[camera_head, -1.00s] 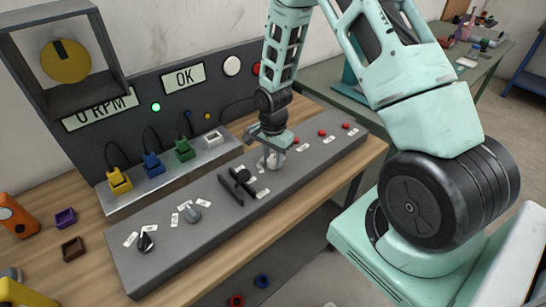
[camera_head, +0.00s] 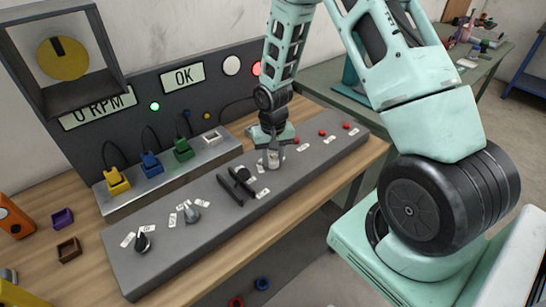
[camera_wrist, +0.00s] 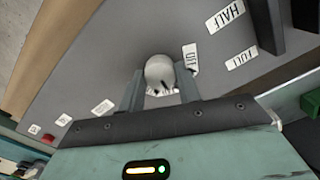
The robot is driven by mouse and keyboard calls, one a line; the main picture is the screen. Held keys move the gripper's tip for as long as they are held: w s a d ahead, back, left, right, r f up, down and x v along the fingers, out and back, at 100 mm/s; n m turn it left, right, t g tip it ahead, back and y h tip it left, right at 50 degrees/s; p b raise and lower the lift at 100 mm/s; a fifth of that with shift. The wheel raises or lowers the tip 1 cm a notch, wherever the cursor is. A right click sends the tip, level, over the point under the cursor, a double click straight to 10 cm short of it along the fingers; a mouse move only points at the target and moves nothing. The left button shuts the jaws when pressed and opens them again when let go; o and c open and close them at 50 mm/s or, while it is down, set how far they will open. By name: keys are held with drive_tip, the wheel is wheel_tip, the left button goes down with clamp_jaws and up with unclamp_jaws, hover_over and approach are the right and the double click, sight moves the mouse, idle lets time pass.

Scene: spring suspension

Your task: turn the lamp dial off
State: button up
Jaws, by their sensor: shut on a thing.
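A pale round dial knob (camera_wrist: 160,72) sits between my two fingers in the wrist view. My gripper (camera_wrist: 160,85) is shut on it from above, one finger on each side. In the head view my gripper (camera_head: 272,160) is down at the grey control panel (camera_head: 225,200), right of the black slider-like bars (camera_head: 237,184); its fingers partly hide the knob. Small white labels lie around the knob; the nearest one (camera_wrist: 190,57) is partly covered by a finger. Labels reading HALF (camera_wrist: 225,16) and FULL (camera_wrist: 241,59) lie farther right.
A grey dial (camera_head: 192,213) and a black knob (camera_head: 143,241) stand on the panel's left part. Several red buttons (camera_head: 323,133) are right of my gripper. Behind are coloured plugs (camera_head: 151,165), an OK display (camera_head: 183,77) and a lit red lamp (camera_head: 257,69).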

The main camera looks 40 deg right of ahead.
sight(273, 159)
drive_tip(key=n, duration=0.4)
drive_tip(key=shift+n, duration=0.3)
drive_tip(key=n, duration=0.3)
drive_tip(key=shift+n, duration=0.3)
drive_tip(key=n+p, duration=0.1)
drive_tip(key=n, duration=0.2)
drive_tip(key=shift+r+n, duration=0.1)
drive_tip(key=shift+n, duration=0.2)
drive_tip(key=shift+n+p, duration=0.5)
drive_tip(key=shift+n, duration=1.3)
drive_tip(key=o, duration=1)
drive_tip(key=shift+c, duration=0.2)
wheel_tip(273, 159, up, 17)
drive_tip(key=b, duration=0.1)
drive_tip(key=shift+r, duration=0.15)
